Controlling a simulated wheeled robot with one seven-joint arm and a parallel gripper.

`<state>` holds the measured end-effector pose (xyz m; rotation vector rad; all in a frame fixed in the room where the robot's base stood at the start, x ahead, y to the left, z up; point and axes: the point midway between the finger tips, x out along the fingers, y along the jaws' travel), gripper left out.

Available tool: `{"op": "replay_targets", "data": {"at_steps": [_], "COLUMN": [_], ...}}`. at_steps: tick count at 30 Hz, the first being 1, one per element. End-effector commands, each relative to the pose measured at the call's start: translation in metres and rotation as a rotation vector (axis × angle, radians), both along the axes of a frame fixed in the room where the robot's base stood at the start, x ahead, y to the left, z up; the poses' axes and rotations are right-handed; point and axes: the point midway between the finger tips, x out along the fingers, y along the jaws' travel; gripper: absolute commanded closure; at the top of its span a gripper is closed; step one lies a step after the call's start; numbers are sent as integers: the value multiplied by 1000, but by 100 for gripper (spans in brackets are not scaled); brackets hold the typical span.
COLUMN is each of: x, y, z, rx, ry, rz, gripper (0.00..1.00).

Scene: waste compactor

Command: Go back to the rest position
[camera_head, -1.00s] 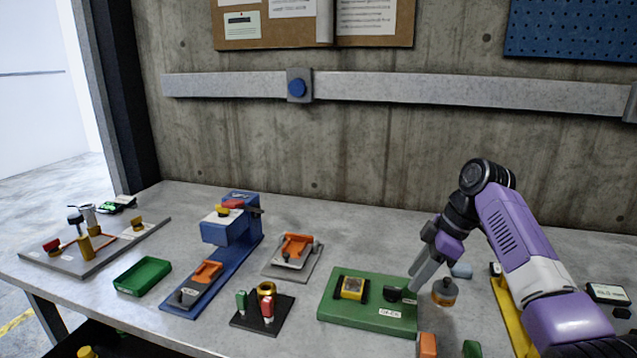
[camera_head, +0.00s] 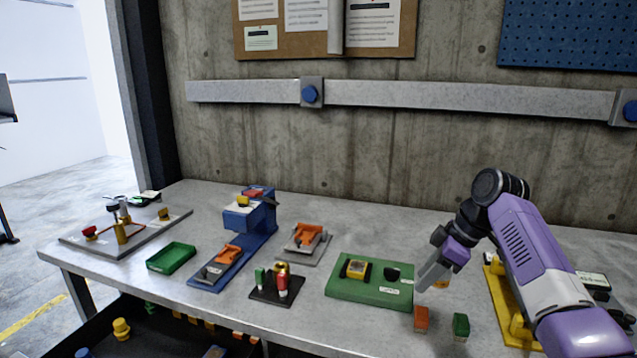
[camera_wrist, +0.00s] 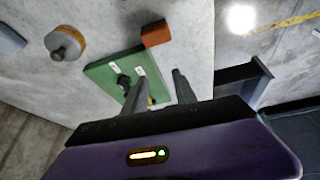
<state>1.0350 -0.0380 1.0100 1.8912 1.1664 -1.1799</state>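My gripper (camera_head: 428,283) is on the purple arm at the right of the head view, just right of the green board (camera_head: 345,290). In the wrist view my gripper's two fingers (camera_wrist: 157,85) stand apart with nothing between them, so it is open. The green board (camera_wrist: 108,70) with its black knob (camera_wrist: 123,80) lies beyond the fingers there. In the head view the board bears a yellow block (camera_head: 355,269) and a black knob (camera_head: 392,275). My gripper hides most of the round orange-and-grey jar (camera_head: 442,283), which shows plainly in the wrist view (camera_wrist: 66,42).
An orange block (camera_head: 421,318) and a green block (camera_head: 461,326) stand at the table's front edge. A yellow fixture (camera_head: 499,290) lies beneath my arm. A blue press (camera_head: 243,232), a green tray (camera_head: 171,257) and a black stand (camera_head: 277,291) are further left.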

Motion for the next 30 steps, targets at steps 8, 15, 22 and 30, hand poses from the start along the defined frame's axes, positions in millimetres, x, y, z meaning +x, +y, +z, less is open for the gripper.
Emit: {"op": "replay_targets", "data": {"at_steps": [8, 15, 22, 30], "x": [47, 79, 83, 38], "y": [-5, -2, 10, 24], "z": [37, 41, 16, -30], "rx": [12, 85, 217, 411], "ry": [-196, -392, -566, -740], "rz": [-173, -352, -530, -729], "gripper": [66, 66, 66, 66]}}
